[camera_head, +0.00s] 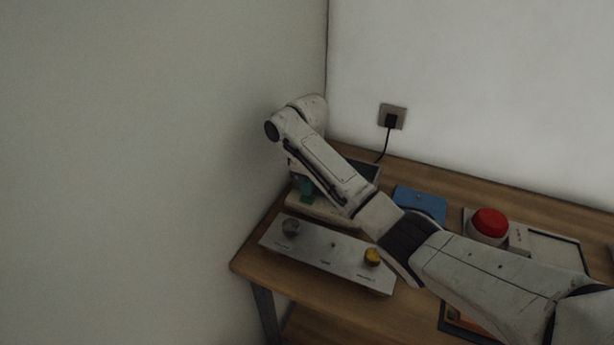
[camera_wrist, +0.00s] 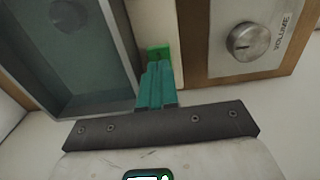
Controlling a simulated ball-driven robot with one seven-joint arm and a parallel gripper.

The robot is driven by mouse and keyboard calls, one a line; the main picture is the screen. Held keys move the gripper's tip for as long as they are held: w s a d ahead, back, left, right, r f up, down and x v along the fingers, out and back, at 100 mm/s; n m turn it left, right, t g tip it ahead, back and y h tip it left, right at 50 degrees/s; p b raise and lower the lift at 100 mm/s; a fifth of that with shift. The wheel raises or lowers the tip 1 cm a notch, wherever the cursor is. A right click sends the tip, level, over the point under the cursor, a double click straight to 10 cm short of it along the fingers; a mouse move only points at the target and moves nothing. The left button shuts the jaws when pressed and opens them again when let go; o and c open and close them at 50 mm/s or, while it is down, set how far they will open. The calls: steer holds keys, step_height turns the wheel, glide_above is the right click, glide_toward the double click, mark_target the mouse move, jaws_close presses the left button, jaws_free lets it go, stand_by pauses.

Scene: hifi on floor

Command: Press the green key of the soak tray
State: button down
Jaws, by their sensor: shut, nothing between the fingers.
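The soak tray (camera_head: 325,209) is a pale box with a dark basin, partly hidden behind my arm in the head view. In the wrist view its grey-walled basin (camera_wrist: 125,45) is at the left, beside a cream strip. The green key (camera_wrist: 157,51) is on that strip, just beyond my fingertips and partly covered by them. My gripper (camera_wrist: 158,66) has teal fingers, shut and empty, over the key. I cannot tell whether they touch it. In the head view the gripper (camera_head: 306,195) points down at the tray's left end.
A metal panel with a grey knob (camera_head: 290,227) and a yellow knob (camera_head: 372,256) lies in front of the tray. A blue object (camera_head: 420,203) and a red button (camera_head: 489,223) are to the right. Walls (camera_head: 240,150) stand close at the left and behind.

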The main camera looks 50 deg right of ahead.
mark_target(307, 198)
steer(key=shift+f, duration=0.6)
steer(key=shift+s+a+f, duration=0.1)
steer(key=shift+s+f, duration=0.1)
steer(key=shift+f, duration=0.95)
steer(key=shift+r, duration=0.15)
step_height(307, 198, up, 15)
steer(key=p, duration=0.7)
steer(key=shift+w, duration=0.25)
